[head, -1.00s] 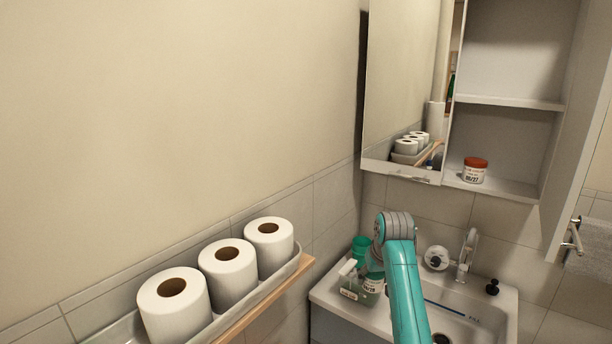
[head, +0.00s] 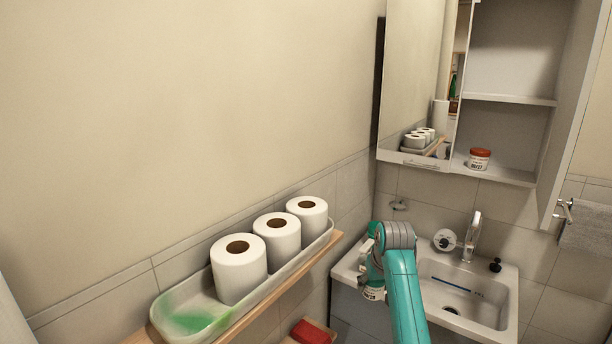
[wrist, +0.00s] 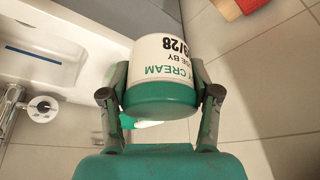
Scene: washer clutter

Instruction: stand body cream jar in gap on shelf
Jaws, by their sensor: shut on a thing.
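The body cream jar (wrist: 158,70) has a white label and a green lid. In the wrist view my gripper (wrist: 160,102) is shut on it, one finger on each side near the lid. In the head view the jar (head: 374,293) shows only in part below my gripper (head: 370,272), in front of the sink counter and clear of the shelves. A wooden shelf (head: 275,297) at the left carries a long tray (head: 222,322) with three white rolls. The tray's near end has no roll and shows a green patch.
An open wall cabinet (head: 508,100) holds a red-lidded jar (head: 479,160) on its lower shelf, with bare room beside it. Its open door (head: 573,120) juts out at the right. A sink (head: 465,297) with a tap (head: 471,237) lies below. A red item (head: 312,332) is low beside the wooden shelf.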

